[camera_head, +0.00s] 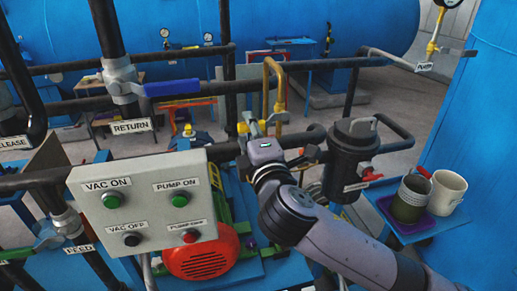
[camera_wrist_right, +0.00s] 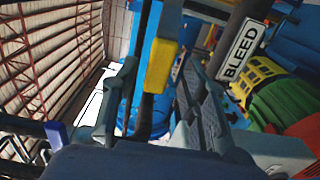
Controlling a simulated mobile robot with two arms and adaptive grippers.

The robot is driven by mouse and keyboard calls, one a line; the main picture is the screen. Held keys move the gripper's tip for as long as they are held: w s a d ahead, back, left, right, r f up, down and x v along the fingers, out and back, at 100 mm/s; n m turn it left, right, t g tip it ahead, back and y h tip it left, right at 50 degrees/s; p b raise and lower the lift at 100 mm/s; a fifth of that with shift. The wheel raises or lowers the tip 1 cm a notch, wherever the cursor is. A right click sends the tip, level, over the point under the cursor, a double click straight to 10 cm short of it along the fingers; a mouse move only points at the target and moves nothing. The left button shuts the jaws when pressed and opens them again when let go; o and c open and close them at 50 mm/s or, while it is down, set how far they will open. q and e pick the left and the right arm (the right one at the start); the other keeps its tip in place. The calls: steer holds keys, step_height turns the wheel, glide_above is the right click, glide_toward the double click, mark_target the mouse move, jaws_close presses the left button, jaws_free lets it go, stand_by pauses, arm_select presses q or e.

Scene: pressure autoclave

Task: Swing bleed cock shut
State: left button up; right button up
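The bleed cock's yellow lever (camera_wrist_right: 161,65) shows in the right wrist view, by a dark pipe and near a BLEED label (camera_wrist_right: 243,48). My right gripper (camera_wrist_right: 158,85) is open, with one finger on each side of the lever and gaps showing between. In the head view my right gripper (camera_head: 257,129) is at the pipework below a bent brass pipe (camera_head: 280,85). A small yellow part (camera_head: 243,129) shows beside its fingers; the rest of the cock is hidden by the gripper. My left gripper is not in view.
A grey control box (camera_head: 145,205) stands left of my right arm, above a red and green pump motor (camera_head: 200,258). A black filter housing (camera_head: 350,158) with a red handle is close on the right.

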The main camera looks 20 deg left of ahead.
steer(key=v, duration=1)
